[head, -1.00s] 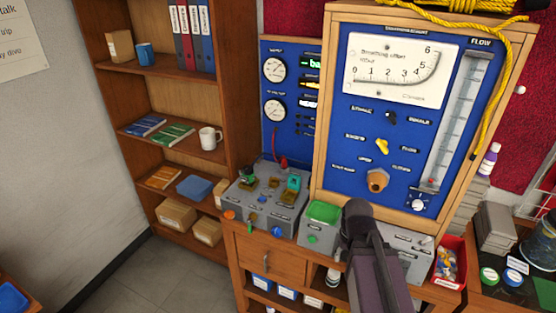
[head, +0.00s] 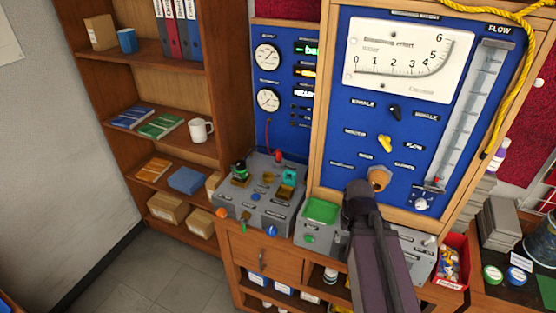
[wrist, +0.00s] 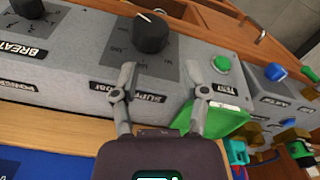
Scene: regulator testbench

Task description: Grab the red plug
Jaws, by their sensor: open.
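The red plug (head: 279,155) stands small at the back of the grey control box (head: 240,205) in the head view, with a thin red cable rising from it against the blue panel. I cannot make it out in the wrist view. My gripper (wrist: 160,67) is open and empty in the wrist view, its two fingers spread over the grey box with the black knob (wrist: 151,33). In the head view my arm hides the gripper's fingers; its end is to the right of the red plug, apart from it.
A green-topped tray (head: 321,211) sits between the control box and my arm. The tall blue gauge panel (head: 350,130) stands behind. A red bin (head: 453,262) of small parts is at the right. A wooden shelf (head: 170,72) stands at the left.

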